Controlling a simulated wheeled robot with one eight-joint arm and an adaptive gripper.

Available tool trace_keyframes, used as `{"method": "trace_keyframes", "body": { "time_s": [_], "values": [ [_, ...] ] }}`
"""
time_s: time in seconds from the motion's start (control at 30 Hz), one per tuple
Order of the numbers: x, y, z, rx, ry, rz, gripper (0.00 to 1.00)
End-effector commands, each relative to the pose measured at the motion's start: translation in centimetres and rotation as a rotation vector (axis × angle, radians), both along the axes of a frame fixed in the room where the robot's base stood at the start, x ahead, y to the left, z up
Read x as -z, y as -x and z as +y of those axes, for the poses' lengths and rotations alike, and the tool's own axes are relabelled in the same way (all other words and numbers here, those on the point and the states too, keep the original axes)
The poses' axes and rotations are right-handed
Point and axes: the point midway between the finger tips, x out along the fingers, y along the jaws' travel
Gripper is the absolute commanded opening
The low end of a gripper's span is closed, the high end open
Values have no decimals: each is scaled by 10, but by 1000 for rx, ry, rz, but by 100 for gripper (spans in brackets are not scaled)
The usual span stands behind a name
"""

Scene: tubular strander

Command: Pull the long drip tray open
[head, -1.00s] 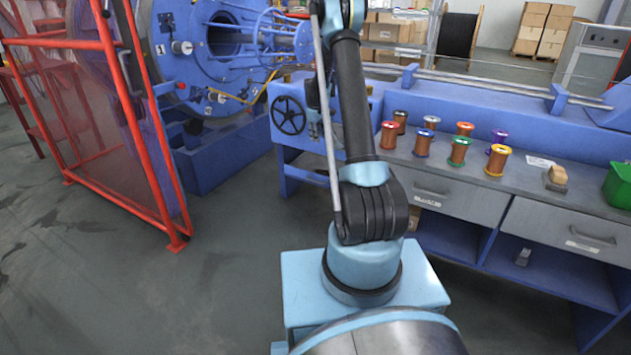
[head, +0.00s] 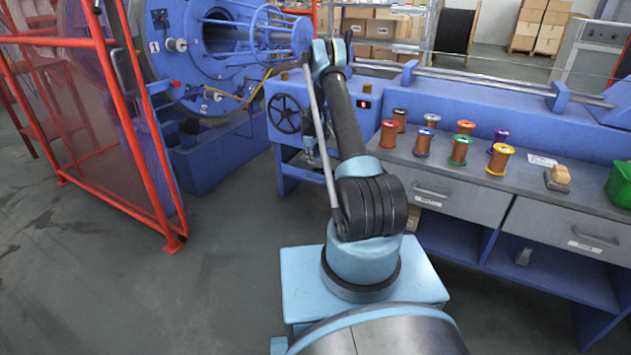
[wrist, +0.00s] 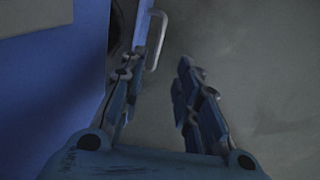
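In the wrist view, a pale loop handle (wrist: 157,42) stands out from a blue panel (wrist: 60,75) at the upper left. I cannot tell for sure that it belongs to the long drip tray. My gripper (wrist: 163,60) points at the area just beside and below the handle, its two fingers apart with nothing visible between them. The left fingertip is close to the handle; I cannot tell whether they touch. In the head view my gripper (head: 311,147) is small and dark, low beside the bench's left end, partly behind my arm. The tray is not clearly visible there.
A blue bench (head: 520,135) with several wire spools and grey drawers (head: 450,193) stands at the right. A handwheel (head: 287,114) is on its left end. A red mesh guard (head: 110,120) stands at the left. The floor (head: 230,215) between is clear.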

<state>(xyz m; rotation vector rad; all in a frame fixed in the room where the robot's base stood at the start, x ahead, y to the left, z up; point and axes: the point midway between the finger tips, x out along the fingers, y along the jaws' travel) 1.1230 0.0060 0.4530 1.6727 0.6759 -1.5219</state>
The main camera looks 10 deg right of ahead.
Motion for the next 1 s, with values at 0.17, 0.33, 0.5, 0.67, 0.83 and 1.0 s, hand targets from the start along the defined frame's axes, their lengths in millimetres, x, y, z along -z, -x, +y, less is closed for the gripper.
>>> {"method": "trace_keyframes", "body": {
  "time_s": [0.17, 0.33, 0.5, 0.67, 0.83, 1.0],
  "values": [
    [27, -4, 0, -2, -1, 0, 30],
    [52, -8, -3, -2, -1, 0, 30],
    [76, -11, -5, -2, -1, 0, 30],
    [99, -15, -8, -2, -1, 0, 30],
    [122, -18, -10, -2, -1, 0, 30],
    [139, -21, -12, -3, 0, 0, 30]
  ]
}}
